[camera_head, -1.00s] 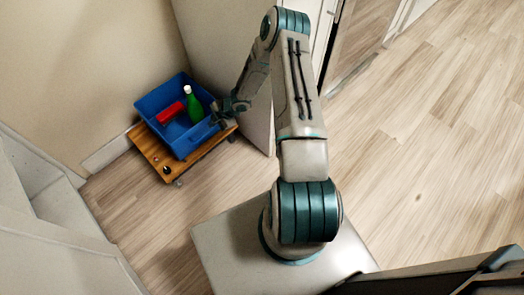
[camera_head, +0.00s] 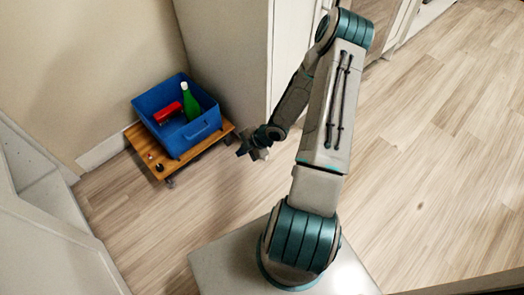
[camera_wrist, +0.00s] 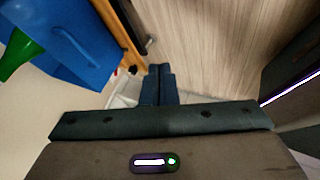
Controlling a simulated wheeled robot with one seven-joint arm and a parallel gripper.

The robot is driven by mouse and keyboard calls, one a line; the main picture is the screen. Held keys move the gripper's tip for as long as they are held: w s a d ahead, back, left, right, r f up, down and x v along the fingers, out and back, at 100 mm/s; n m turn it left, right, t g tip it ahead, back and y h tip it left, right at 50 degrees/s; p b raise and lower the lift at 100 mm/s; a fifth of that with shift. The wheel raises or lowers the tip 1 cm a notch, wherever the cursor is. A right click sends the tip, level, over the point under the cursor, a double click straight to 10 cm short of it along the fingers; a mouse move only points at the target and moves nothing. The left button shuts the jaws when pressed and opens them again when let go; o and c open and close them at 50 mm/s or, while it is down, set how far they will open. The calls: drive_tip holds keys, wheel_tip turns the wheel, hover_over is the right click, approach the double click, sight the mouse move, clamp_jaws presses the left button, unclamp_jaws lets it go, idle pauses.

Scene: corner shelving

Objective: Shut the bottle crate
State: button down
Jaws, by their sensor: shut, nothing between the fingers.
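The blue crate (camera_head: 193,136) is open at the top and stands on a wooden wheeled board in the corner. A green bottle (camera_head: 190,104) with a white cap stands in it beside a red object (camera_head: 168,112). No lid shows on the crate. My gripper (camera_head: 241,151) is shut and empty, to the right of the crate and apart from it. In the wrist view my shut fingers (camera_wrist: 159,70) point over the floor. The crate's blue wall (camera_wrist: 80,42) with its handle and part of the green bottle (camera_wrist: 20,48) show at the upper left.
The wooden board (camera_head: 215,143) under the crate has small wheels and small dark items on its front left corner. A grey cabinet (camera_head: 225,55) stands close behind and right of the crate. Wall and white steps lie left. Floor in front is clear.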

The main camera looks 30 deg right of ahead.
drive_tip(key=s+p+v, duration=0.1)
drive_tip(key=p+v, duration=0.4)
drive_tip(key=v, duration=0.4)
drive_tip(key=shift+s+d, duration=0.15)
drive_tip(key=shift+s, duration=0.15)
drive_tip(key=shift+f, duration=0.1)
drive_tip(key=w+d+r+m+h+p, duration=0.15)
drive_tip(key=r+m+h+p, duration=0.5)
drive_tip(key=r, duration=1.15)
drive_tip(key=d+r+m+h+p, duration=0.3)
drive_tip(key=r+p, duration=0.6)
drive_tip(key=r, duration=1)
drive_tip(key=s+a+r+m+y+p, duration=0.1)
drive_tip(key=s+a+r+m+p, duration=0.2)
drive_tip(key=r, duration=0.5)
drive_tip(key=s+a+r+m+g+y+p, duration=0.1)
drive_tip(key=s+a+r+m+p, duration=0.3)
drive_tip(key=r, duration=0.5)
drive_tip(key=s+a+r+m+y+p, duration=0.1)
drive_tip(key=s+a+r+m+p, duration=0.2)
drive_tip(key=s+a+r, duration=0.3)
wheel_tip(320, 180, up, 3)
drive_tip(key=shift+s+a+r+g+p, duration=0.1)
drive_tip(key=shift+s+a+g+p, duration=0.25)
drive_tip(key=shift+a+p, duration=0.5)
